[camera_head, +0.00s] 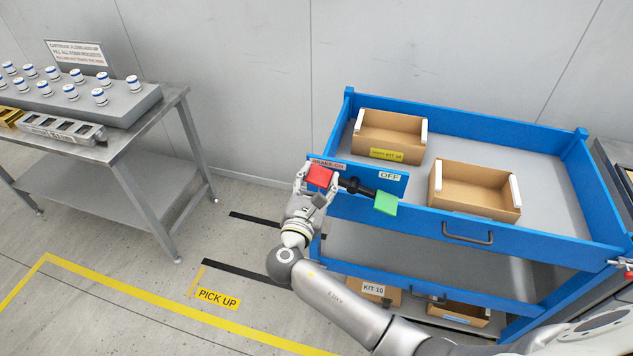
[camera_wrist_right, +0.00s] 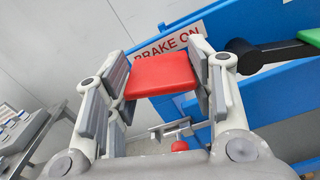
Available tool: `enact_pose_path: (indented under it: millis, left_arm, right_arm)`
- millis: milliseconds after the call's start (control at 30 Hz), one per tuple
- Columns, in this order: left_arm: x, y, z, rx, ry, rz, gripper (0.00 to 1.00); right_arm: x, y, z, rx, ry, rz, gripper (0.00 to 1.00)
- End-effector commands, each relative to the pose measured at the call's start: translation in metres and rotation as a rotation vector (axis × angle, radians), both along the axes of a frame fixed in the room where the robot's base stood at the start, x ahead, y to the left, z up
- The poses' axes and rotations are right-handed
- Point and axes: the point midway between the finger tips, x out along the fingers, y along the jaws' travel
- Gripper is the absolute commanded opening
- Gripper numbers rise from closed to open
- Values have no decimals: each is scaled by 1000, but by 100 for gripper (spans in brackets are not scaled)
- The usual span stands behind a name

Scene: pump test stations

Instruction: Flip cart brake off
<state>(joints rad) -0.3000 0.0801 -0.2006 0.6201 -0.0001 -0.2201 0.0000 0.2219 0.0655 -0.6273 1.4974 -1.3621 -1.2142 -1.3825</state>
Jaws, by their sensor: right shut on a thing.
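The blue cart (camera_head: 500,235) has a brake bar at its left end, with a red pad (camera_head: 319,176) at one end and a green pad (camera_head: 386,203) at the other. The red pad is beside the "BRAKE ON" label (camera_head: 328,164), and the green pad hangs lower, below the "OFF" label (camera_head: 389,175). My right gripper (camera_head: 317,180) is shut on the red pad. In the right wrist view the red pad (camera_wrist_right: 160,76) sits between the fingers, with the dark bar (camera_wrist_right: 245,55) to its right. My left gripper is not in view.
Cardboard boxes (camera_head: 392,137) (camera_head: 440,189) stand on the cart's top shelf, with more boxes below. A metal table (camera_head: 160,108) with several vials stands at the left. Bare floor with a yellow "PICK UP" marking (camera_head: 218,298) lies between table and cart.

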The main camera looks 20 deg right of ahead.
Motion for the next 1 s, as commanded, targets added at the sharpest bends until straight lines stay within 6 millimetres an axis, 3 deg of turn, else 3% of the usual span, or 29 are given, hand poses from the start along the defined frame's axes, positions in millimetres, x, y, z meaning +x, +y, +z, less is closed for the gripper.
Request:
enact_pose_path:
  millis: [433, 467, 600, 1000]
  left_arm:
    - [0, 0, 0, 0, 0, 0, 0]
    - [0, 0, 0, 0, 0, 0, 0]
    - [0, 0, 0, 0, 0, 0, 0]
    - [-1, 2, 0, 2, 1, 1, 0]
  right_arm:
    - [0, 0, 3, 15, -13, -1, 7]
    - [0, 0, 3, 15, -13, -1, 53]
    - [0, 0, 2, 14, -12, -1, 71]
    - [-4, 3, 1, 13, -8, 0, 71]
